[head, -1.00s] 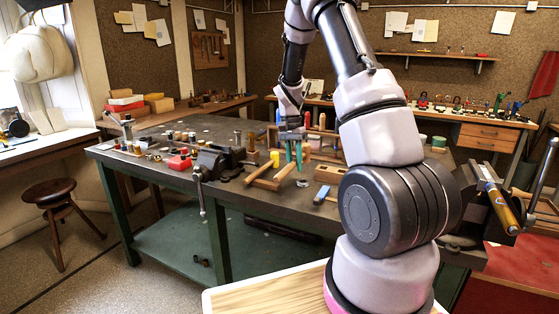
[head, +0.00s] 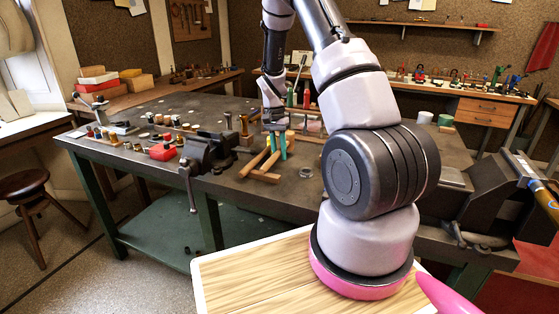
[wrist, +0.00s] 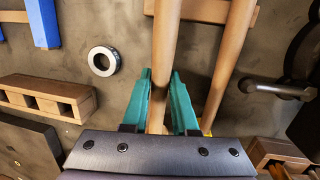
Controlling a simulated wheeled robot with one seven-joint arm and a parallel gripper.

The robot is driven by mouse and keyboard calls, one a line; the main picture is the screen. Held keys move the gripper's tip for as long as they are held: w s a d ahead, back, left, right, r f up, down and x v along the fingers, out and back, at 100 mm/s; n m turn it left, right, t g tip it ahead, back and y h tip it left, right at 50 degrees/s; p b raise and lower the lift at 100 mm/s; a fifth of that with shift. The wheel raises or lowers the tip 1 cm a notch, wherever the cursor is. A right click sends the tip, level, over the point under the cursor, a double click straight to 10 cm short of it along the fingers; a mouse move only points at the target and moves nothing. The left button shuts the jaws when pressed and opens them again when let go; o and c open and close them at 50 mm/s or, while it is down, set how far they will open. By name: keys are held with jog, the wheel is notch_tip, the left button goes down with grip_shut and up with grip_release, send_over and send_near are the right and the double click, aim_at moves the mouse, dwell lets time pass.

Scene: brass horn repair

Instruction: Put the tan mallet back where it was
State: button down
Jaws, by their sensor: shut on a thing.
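My gripper (head: 278,150) is low over the bench. In the wrist view its teal fingers (wrist: 160,105) are shut on a tan wooden handle (wrist: 165,45), which I take as the tan mallet's; it also shows in the head view (head: 271,165). A second, similar wooden handle (wrist: 230,60) lies beside it, to the right in the wrist view and to the left in the head view (head: 252,162). Both run over a wooden crosspiece (wrist: 200,10). I cannot tell whether this is a mallet head or a rest. The handle's near end is hidden by the gripper.
A black vise (head: 208,152) stands left of the handles. A metal ring (wrist: 103,61), a slotted wooden block (wrist: 48,98) and a blue piece (wrist: 43,22) lie to the left in the wrist view. Bare bench top (wrist: 110,25) lies between them and the handles.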

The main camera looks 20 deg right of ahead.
aim_at(279, 169)
jog(key=shift+f, duration=1.45)
jog(key=shift+f, duration=0.1)
jog(key=c, duration=0.7)
grip_release()
jog(key=shift+s, duration=0.1)
